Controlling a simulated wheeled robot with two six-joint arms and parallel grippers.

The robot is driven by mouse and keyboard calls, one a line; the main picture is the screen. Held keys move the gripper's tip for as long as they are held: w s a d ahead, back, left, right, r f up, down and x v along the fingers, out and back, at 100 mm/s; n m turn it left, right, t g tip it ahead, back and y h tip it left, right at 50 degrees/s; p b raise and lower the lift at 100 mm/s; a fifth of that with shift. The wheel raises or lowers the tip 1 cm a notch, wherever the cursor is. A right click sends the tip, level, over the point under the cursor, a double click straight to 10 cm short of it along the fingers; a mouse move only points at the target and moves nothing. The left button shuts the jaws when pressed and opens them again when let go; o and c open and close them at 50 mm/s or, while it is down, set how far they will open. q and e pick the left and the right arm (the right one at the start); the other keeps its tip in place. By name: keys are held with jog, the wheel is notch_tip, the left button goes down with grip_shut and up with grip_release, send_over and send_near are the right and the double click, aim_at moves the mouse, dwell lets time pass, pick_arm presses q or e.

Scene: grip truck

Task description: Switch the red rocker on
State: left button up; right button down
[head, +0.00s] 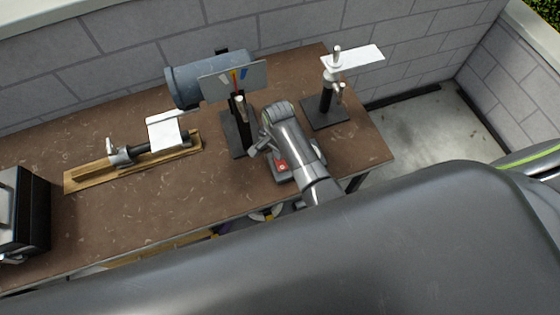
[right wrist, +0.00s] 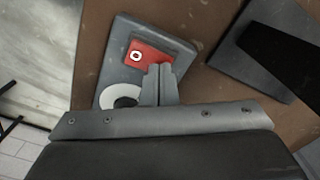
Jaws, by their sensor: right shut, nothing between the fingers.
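The red rocker (right wrist: 148,56) sits in a grey switch box on the brown bench, with a white ring mark on one end. In the right wrist view the box (right wrist: 120,72) also bears a white round dial. The rocker shows small in the head view (head: 282,166), partly beside my right arm. My right gripper (right wrist: 159,72) is shut and empty, its tips over the lower edge of the rocker. I cannot tell whether the tips touch it. In the head view the right gripper (head: 256,148) is partly hidden by its wrist. My left gripper is not in view.
A stand with a tilted grey plate (head: 234,82) and a blue-grey cylinder (head: 200,80) stand behind. A stand with a white plate (head: 352,58) is at the back right. A wooden-based clamp device (head: 135,160) lies left. A black box (head: 25,213) is far left.

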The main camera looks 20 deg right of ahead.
jog(key=shift+f, duration=0.35)
notch_tip(320, 180, up, 3)
jog(key=p, duration=0.2)
jog(key=shift+p, duration=0.35)
jog(key=shift+r, duration=2.05)
jog(key=shift+d, duration=0.1)
